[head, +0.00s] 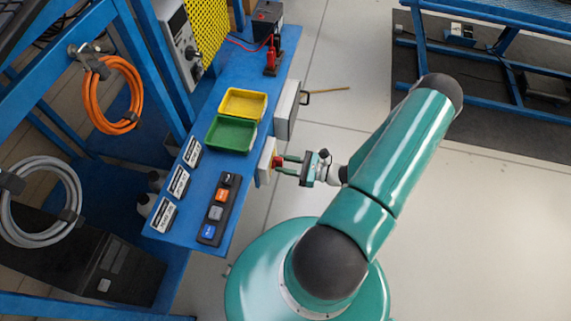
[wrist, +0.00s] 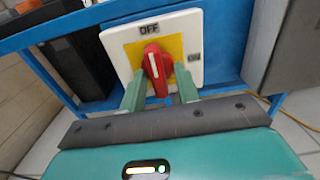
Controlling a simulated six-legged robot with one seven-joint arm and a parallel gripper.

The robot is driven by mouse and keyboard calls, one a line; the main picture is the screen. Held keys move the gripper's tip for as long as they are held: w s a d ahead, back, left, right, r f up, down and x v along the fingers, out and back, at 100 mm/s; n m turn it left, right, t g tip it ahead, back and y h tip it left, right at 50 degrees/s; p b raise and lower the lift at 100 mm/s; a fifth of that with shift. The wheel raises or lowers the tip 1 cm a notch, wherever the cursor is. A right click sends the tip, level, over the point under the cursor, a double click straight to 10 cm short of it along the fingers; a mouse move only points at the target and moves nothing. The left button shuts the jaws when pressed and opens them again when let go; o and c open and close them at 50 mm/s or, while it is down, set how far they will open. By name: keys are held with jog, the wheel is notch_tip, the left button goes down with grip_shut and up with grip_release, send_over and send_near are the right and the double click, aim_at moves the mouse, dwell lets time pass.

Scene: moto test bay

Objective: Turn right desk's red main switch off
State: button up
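The red main switch (wrist: 155,66) is a rotary handle on a yellow square set in a white plate (wrist: 117,38). OFF is printed above it and ON at its right. The handle's white line stands nearly upright, pointing toward OFF. In the head view the switch's white box (head: 265,162) is on the blue desk's right side. My gripper (wrist: 159,80) is at the switch, with one green finger on each side of the handle. The fingers look spread, with small gaps beside the handle; their contact with it cannot be told for sure.
The blue desk (head: 205,195) carries a yellow tray (head: 243,103), a green tray (head: 231,134) and a button strip (head: 217,209). A grey box (head: 287,109) with a handle is mounted beyond the switch. Orange cable (head: 117,95) hangs at left.

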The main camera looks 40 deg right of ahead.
jog(key=shift+s+a, duration=0.1)
jog(key=v, duration=1.3)
jog(key=shift+s+d, duration=0.25)
jog(key=shift+d, duration=0.05)
jog(key=w+a+r+n+g+h, duration=0.1)
jog(key=w+a+r+n+g, duration=0.3)
jog(key=r, duration=0.3)
jog(key=w+a+r+n+g+h, duration=0.1)
jog(key=w+a+r+n+g, duration=0.15)
jog(key=r+n+g, duration=0.35)
jog(key=w+a+r+n+g+h, duration=0.1)
jog(key=w+a+r+n+g, duration=0.1)
jog(key=a+r+n+g, duration=0.5)
jog(key=s+a+r+n+t+h, duration=0.2)
jog(key=a+r+n+t+h, duration=0.2)
jog(key=r, duration=0.6)
jog(key=s+a+r+n+t+h, duration=0.2)
jog(key=a+r+n, duration=0.5)
jog(key=r, duration=0.4)
jog(key=shift+a+r+t+h, duration=0.25)
jog(key=shift+a+t+h, duration=0.65)
jog(key=shift+t, duration=0.2)
